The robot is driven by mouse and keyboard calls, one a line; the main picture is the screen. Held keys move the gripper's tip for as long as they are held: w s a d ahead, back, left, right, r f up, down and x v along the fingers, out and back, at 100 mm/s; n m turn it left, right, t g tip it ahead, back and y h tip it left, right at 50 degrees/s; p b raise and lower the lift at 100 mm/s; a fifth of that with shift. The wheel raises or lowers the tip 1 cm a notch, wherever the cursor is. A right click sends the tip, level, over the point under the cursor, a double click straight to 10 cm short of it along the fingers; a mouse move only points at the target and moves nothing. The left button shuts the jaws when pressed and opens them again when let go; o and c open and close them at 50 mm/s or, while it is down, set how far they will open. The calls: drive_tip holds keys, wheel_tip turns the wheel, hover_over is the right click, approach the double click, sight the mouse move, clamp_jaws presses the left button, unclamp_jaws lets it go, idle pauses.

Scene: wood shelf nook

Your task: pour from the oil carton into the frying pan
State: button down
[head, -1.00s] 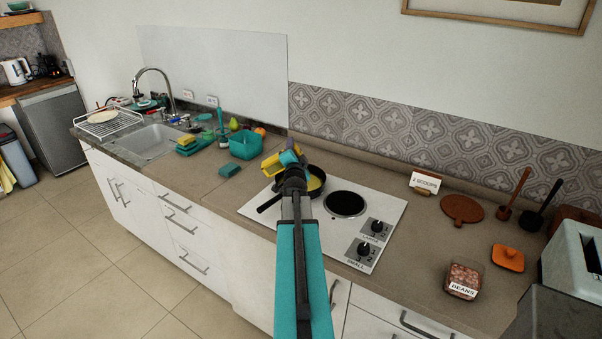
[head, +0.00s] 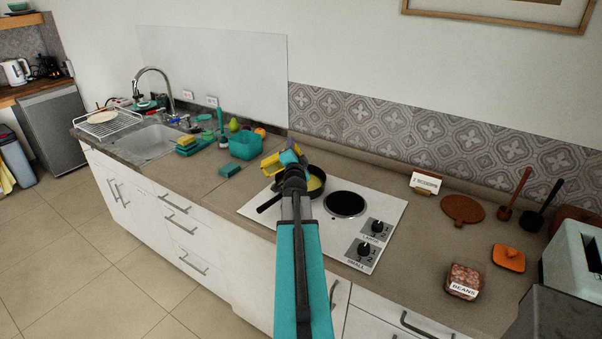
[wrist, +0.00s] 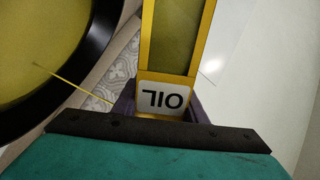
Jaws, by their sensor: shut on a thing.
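The yellow oil carton (head: 271,164) is tipped over on its side above the left part of the frying pan. In the wrist view the carton (wrist: 176,40) shows its white OIL label. My gripper (head: 291,170) is shut on the carton; its dark fingers (wrist: 160,105) sit on both sides of the label. The black frying pan (head: 318,193) stands on the hob, partly hidden behind my gripper. Yellow liquid covers the pan's bottom (wrist: 35,40). A thin yellow stream (wrist: 75,85) runs into it from beside the gripper. The carton's mouth is hidden.
The white hob (head: 340,232) has a free dark burner (head: 345,204) right of the pan. A teal bin (head: 245,147) and a teal sponge (head: 230,170) lie left. A beans container (head: 464,281), an orange lid (head: 508,257) and a toaster (head: 574,259) are at the right.

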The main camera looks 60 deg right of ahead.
idle(1.2)
drive_tip(key=shift+r, duration=0.1)
drive_tip(key=n+p, duration=0.1)
drive_tip(key=p, duration=0.1)
drive_tip(key=shift+r+p, duration=0.3)
drive_tip(key=shift+r, duration=0.05)
drive_tip(key=shift+r+n+p, duration=0.3)
drive_tip(key=shift+r+n, duration=0.3)
drive_tip(key=shift+r, duration=0.15)
